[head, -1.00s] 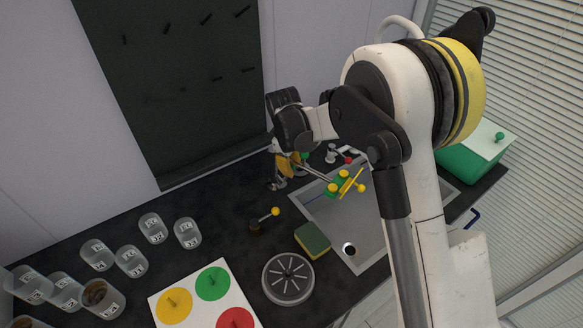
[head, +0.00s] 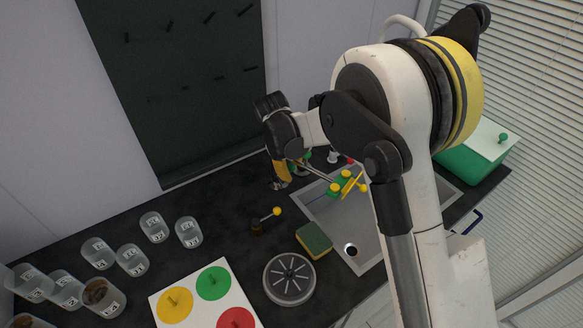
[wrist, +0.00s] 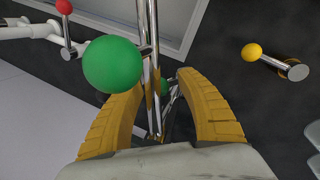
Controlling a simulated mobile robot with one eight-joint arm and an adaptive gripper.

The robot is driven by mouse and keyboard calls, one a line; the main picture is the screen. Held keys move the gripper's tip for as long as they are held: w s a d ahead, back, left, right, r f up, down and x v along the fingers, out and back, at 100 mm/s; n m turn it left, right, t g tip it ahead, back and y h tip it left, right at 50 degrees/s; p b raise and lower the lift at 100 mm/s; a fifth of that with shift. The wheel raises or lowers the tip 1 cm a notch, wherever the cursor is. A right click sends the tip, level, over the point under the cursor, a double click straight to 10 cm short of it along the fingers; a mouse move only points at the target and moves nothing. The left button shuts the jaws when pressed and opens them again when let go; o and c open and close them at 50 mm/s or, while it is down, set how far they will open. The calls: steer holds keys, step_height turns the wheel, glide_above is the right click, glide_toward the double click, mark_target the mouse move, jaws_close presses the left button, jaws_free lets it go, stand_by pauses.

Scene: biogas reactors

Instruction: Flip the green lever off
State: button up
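A lever with a green ball knob (wrist: 112,64) shows large in the wrist view, close to the camera and left of centre. Its short rod meets a chrome pipe that runs between my fingers. My gripper (wrist: 160,80) has its two yellow fingers spread apart, on either side of the pipe. The green knob is ahead of the left finger; whether they touch I cannot tell. A second, smaller green part (wrist: 164,87) shows between the fingers, partly hidden by the pipe. In the head view my gripper (head: 282,172) points down behind the sink, with a green knob (head: 306,155) just right of it.
A red-knobbed lever (wrist: 65,7) is at upper left and a yellow-knobbed lever (wrist: 252,52) at right. The sink (head: 325,228), a sponge (head: 314,240) and a round strainer (head: 289,278) are nearer.

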steer(key=v, duration=1.2)
